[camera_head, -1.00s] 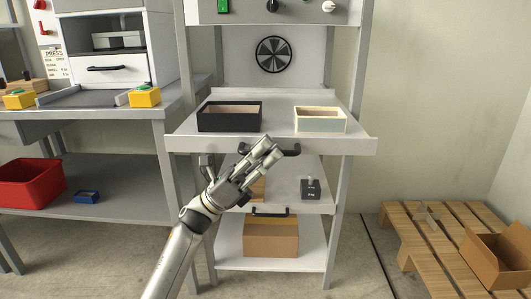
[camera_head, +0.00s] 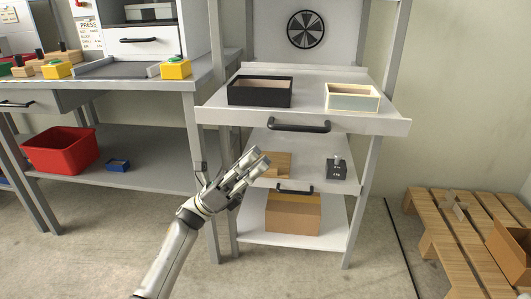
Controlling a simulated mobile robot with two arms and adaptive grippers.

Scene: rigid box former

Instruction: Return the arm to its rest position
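My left arm (camera_head: 170,257) comes up from the bottom of the head view. Its gripper (camera_head: 230,163) is open and empty, with the thumb spread to the left of the paired fingers. The fingertips overlap the left part of the shelf stand's middle shelf in the picture, below the top tray (camera_head: 222,112). They look apart from the stand, though the exact gap is hard to judge. My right gripper is out of view.
A black box (camera_head: 260,99) and a cream box (camera_head: 352,105) stand on the tray. Below are a dark weight-like block (camera_head: 337,168) and a cardboard box (camera_head: 293,221). A workbench (camera_head: 150,185) with a red bin (camera_head: 62,154) is left; a wooden pallet (camera_head: 440,239) is right.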

